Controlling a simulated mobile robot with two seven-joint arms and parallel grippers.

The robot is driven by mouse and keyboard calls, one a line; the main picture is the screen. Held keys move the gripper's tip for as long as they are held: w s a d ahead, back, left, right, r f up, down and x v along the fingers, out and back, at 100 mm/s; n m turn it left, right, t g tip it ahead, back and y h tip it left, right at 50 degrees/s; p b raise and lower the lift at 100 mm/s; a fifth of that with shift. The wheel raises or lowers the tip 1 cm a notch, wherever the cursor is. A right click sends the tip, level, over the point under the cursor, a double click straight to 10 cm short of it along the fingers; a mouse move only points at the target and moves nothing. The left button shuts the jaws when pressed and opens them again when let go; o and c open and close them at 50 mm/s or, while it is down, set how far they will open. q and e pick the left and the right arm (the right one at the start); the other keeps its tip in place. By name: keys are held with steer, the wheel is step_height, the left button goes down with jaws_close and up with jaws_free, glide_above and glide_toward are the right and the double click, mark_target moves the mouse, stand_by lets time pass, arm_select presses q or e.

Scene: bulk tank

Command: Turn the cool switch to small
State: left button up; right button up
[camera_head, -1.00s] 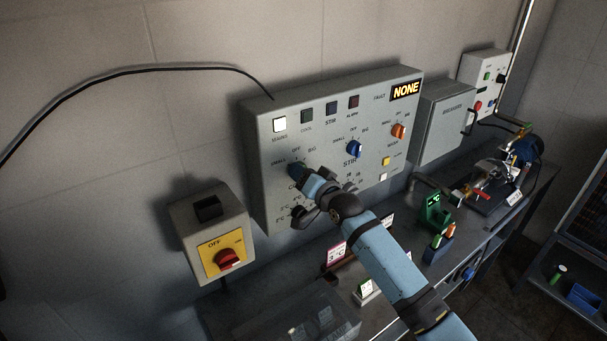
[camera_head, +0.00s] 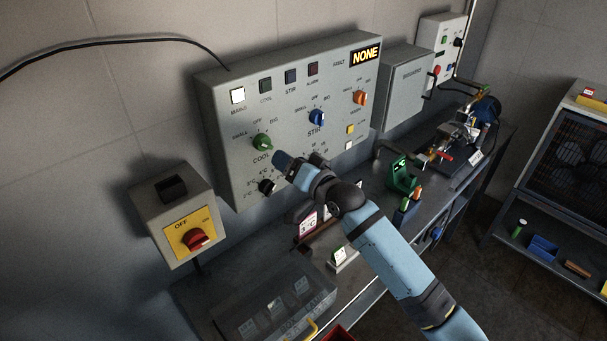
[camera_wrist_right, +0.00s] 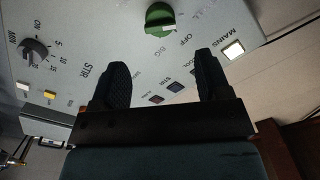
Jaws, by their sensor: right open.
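The cool switch is a green knob (camera_head: 262,142) on the lower left of the grey control panel (camera_head: 226,142), above the word COOL. SMALL is printed to its left, OFF above and BIG to its right. I cannot tell for sure which mark it points at. It shows at the top of the right wrist view (camera_wrist_right: 160,19). My right gripper (camera_head: 281,162) is just to the lower right of the knob and apart from it. In the wrist view the two dark fingers of this gripper (camera_wrist_right: 164,78) are spread with nothing between them. My left gripper is not in view.
A blue STIR knob (camera_head: 317,118) and an orange knob (camera_head: 360,97) are to the right. A black temperature dial (camera_head: 267,187) is below the cool knob. The bench below holds small signs and a clear-lidded box.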

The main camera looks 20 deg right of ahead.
steer(key=shift+v, duration=2.25)
steer(key=shift+f, duration=0.1)
steer(key=s+f+n+g+h, duration=0.3)
steer(key=s+f+n+g, duration=0.2)
steer(key=s+f, duration=2.3)
steer(key=shift+s+a+n+g+h+p, duration=0.3)
steer(key=shift+s+n+p, duration=0.2)
steer(key=shift+n, duration=0.2)
